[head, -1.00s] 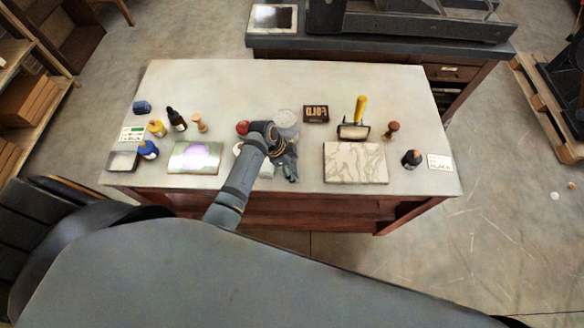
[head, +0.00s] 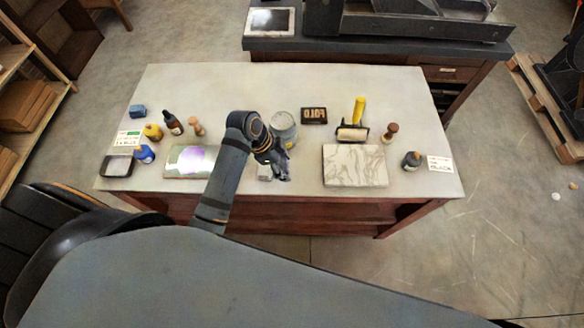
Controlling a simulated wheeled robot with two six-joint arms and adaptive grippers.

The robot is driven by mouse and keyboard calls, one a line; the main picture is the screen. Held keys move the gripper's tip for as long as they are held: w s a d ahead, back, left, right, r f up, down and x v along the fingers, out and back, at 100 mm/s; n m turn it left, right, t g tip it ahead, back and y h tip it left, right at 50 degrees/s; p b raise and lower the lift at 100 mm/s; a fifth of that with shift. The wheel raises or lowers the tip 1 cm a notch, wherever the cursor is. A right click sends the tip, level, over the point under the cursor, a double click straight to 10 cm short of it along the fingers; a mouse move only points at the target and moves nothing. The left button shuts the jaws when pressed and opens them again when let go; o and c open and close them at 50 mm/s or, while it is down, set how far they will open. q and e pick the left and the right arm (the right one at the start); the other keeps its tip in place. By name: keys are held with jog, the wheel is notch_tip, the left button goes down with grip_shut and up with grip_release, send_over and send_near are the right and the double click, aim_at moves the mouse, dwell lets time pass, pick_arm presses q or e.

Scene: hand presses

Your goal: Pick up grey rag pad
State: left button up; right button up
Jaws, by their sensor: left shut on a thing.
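My left gripper (head: 276,165) reaches in over the front middle of the pale table and points down. It is shut on a small grey thing (head: 285,178) at its fingertips, apparently the grey rag pad. The fingers cover most of it, and its outline merges with them. I cannot tell whether it touches the tabletop. My right gripper is not in view.
A clear jar (head: 284,124) stands just behind the gripper. A marbled slab (head: 355,165) lies to the right, with a yellow-handled roller (head: 355,128) behind it. A shiny plate (head: 187,161) and several bottles stand left. The back of the table (head: 230,85) is clear.

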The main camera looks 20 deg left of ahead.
pick_arm(q)
jog(key=s+a+r, duration=0.5)
jog(key=s, duration=0.4)
jog(key=shift+r+b, duration=0.3)
jog(key=shift+r, duration=0.1)
jog(key=shift+s+a, duration=0.1)
